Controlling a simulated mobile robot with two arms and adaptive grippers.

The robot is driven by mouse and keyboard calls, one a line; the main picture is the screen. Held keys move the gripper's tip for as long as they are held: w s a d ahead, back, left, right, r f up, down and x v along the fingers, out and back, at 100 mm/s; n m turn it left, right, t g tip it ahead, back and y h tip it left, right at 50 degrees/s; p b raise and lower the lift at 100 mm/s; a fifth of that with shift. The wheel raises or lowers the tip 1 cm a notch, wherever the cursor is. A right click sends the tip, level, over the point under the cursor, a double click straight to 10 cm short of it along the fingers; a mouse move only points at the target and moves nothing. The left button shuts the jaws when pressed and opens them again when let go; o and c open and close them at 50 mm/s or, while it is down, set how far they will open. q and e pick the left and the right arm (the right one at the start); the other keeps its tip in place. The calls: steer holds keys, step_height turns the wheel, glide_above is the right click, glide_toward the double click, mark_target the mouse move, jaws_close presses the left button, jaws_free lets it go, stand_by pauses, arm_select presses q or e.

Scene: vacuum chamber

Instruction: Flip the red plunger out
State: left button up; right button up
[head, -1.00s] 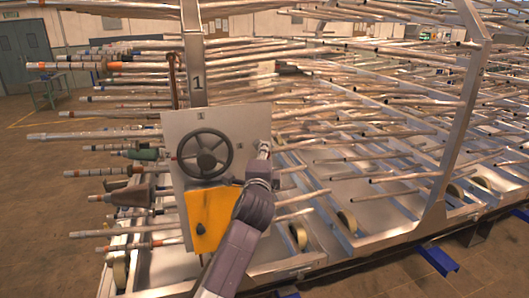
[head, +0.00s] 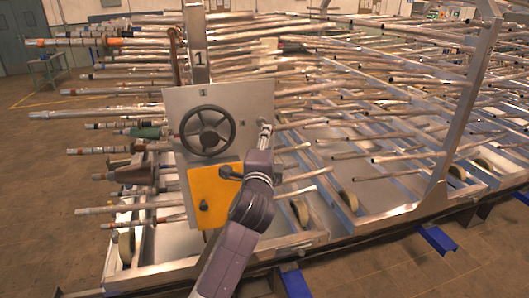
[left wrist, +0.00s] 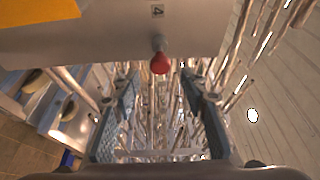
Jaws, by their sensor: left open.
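The red plunger (left wrist: 160,62) shows in the left wrist view as a red knob on a short grey stem, sticking out from the grey panel (left wrist: 105,40) just below a label reading 4. My left gripper (left wrist: 162,105) is open, with one finger on each side of the plunger's line and nothing between the fingertips. The knob appears short of the fingertips' far reach, but I cannot tell the exact gap. In the head view the left gripper (head: 265,132) is at the right edge of the panel (head: 250,97), and I cannot make out the plunger there. My right gripper is not in view.
The panel carries a black handwheel (head: 208,130) and a yellow plate (head: 212,205) with a dark handle. A metal frame (head: 455,120) with many long rods (head: 375,155) stands around and behind the panel. Open floor (head: 45,200) lies to the left.

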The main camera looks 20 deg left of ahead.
arm_select(q)
steer(key=v, duration=0.5)
steer(key=shift+s, duration=0.4)
step_height(320, 180, down, 39)
steer(key=s+d+n+g+h+b, duration=0.1)
steer(key=d+n+g+h+b, duration=0.1)
steer(key=g+h+b, duration=0.3)
steer(key=s+f+n+g+y, duration=0.1)
steer(key=s+f+g, duration=0.1)
steer(key=s+f, duration=0.5)
steer(key=s+f+n+g+y, duration=0.1)
steer(key=s+f+n+g, duration=0.1)
steer(key=f, duration=0.8)
steer(key=s+a+f+n+g+b, duration=0.3)
steer(key=s+f+n+g, duration=0.1)
steer(key=s+f, duration=1.8)
steer(key=s+a+f+n+g, duration=0.1)
steer(key=s+f, duration=0.3)
steer(key=s, duration=0.8)
steer(key=s+a+f+n+g+b, duration=0.1)
steer(key=s+f, duration=0.4)
steer(key=s, duration=0.8)
steer(key=shift+s+a+f+n+g+h+b, duration=0.15)
steer(key=shift+a+f+n+g+h+b, duration=0.25)
steer(key=shift+n+g, duration=0.6)
